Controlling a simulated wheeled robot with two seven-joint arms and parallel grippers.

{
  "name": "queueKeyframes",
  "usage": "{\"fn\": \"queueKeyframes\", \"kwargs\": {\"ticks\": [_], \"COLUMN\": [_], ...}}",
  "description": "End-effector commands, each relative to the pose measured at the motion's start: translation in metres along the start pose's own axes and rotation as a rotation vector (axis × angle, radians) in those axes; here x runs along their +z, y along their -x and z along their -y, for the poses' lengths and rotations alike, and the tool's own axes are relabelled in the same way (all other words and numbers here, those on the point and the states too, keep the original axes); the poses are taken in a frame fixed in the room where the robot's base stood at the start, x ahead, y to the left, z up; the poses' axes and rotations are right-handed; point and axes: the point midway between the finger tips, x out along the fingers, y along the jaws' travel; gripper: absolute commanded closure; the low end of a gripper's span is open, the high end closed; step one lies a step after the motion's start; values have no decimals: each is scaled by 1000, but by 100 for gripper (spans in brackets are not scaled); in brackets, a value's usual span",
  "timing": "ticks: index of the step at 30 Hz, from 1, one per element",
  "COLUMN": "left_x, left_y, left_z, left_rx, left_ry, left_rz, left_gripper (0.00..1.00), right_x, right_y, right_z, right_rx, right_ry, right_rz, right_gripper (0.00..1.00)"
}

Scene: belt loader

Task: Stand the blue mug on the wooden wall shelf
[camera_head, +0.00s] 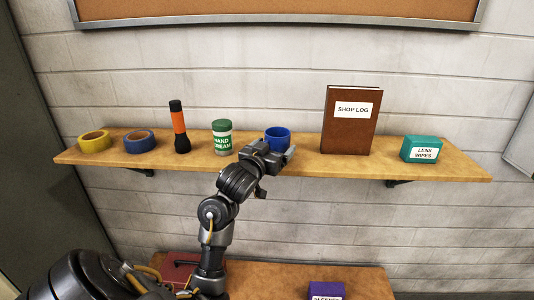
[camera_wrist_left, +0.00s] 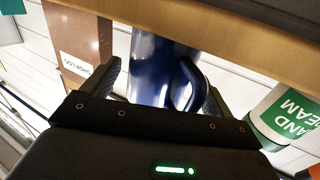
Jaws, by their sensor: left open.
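The blue mug (camera_head: 278,135) stands upright on the wooden wall shelf (camera_head: 300,162), between the hand cream jar and the shop log. My left gripper (camera_head: 275,152) is open at the front of the mug and hides its lower part in the head view. In the left wrist view the mug (camera_wrist_left: 148,72) shows between the open fingers of my left gripper (camera_wrist_left: 165,85), with its handle towards the right finger. I cannot tell whether the fingers touch it. My right gripper is not in view.
On the shelf, the hand cream jar (camera_head: 222,138) is left of the mug and the shop log (camera_head: 350,120) right of it. A flashlight (camera_head: 179,128), tape rolls (camera_head: 139,141) and lens wipes (camera_head: 422,149) stand further out. A purple box (camera_head: 326,290) is on the lower surface.

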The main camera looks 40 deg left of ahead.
Motion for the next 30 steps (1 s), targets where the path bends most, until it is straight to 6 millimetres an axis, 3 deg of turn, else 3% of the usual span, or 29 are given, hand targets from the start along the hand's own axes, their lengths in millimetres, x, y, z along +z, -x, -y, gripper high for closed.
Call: {"fn": "queueKeyframes", "kwargs": {"ticks": [1,5,14,30], "left_x": [-9,-8,-8,-4], "left_y": [0,20,93,119], "left_z": [0,0,0,0], "left_rx": [-1,-2,0,1], "left_ry": [0,-3,-2,0], "left_rz": [-3,3,5,-2], "left_gripper": [14,14,14,14], "right_x": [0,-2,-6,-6], "right_y": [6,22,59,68], "right_z": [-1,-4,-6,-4], "right_rx": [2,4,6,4], "right_ry": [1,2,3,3], "right_rz": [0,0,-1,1], "right_gripper": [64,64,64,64]}}
